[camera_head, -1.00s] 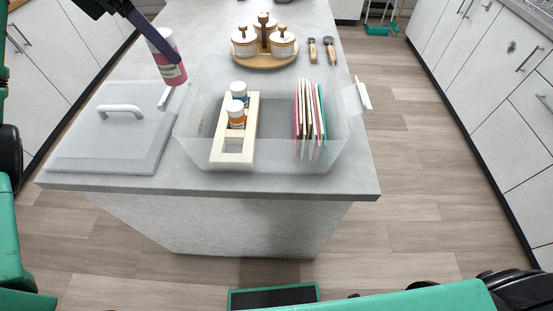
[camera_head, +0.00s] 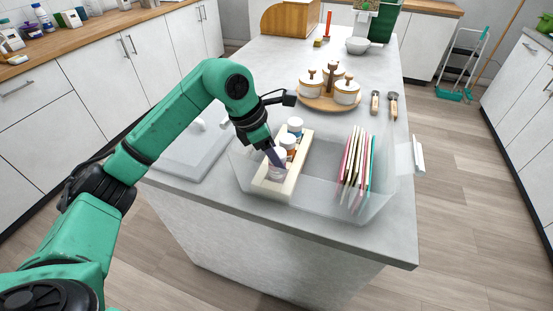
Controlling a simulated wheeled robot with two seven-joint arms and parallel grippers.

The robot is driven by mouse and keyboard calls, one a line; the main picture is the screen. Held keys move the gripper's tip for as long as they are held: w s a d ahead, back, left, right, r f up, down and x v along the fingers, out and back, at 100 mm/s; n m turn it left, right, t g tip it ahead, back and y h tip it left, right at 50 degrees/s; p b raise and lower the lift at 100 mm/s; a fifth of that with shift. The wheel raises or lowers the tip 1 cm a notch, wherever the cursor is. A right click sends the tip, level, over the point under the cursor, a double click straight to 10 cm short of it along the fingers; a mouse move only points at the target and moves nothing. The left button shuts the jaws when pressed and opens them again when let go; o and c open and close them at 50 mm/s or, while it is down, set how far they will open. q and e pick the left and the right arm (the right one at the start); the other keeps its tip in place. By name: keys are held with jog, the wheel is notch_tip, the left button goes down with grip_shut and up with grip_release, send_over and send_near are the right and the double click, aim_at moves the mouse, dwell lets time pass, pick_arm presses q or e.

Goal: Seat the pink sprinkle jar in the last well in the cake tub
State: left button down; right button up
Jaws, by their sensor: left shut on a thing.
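My left gripper (camera_head: 276,158) reaches down into the clear cake tub (camera_head: 325,193) over the near end of the cream wooden rack (camera_head: 294,177). It is shut on the pink sprinkle jar (camera_head: 277,173), of which only a small pale part shows at the front well; the fingers hide the rest. I cannot tell whether the jar rests on the well's bottom. Two white-lidded jars stand behind it in the rack: one orange (camera_head: 288,142), close to my fingers, and one blue (camera_head: 295,125) farther back. My right gripper is out of view.
Several thin coloured boards (camera_head: 356,168) stand upright in the tub's right part. The tub's lid (camera_head: 190,150) lies on the counter to the left, partly behind my arm. A round wooden tray (camera_head: 320,103) with canisters and two wooden-handled tools (camera_head: 393,106) stand farther back.

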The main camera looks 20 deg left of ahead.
pick_arm(q)
jog(key=shift+a+f, duration=0.1)
jog(key=shift+f, duration=0.9)
jog(key=shift+c, duration=1.4)
grip_release()
jog(key=shift+r, duration=0.2)
jog(key=shift+r, duration=0.25)
jog(key=b+v, duration=0.1)
jog(key=v, duration=1)
jog(key=shift+a+r, duration=0.15)
jog(key=shift+r, duration=0.1)
jog(key=shift+s+r, duration=0.1)
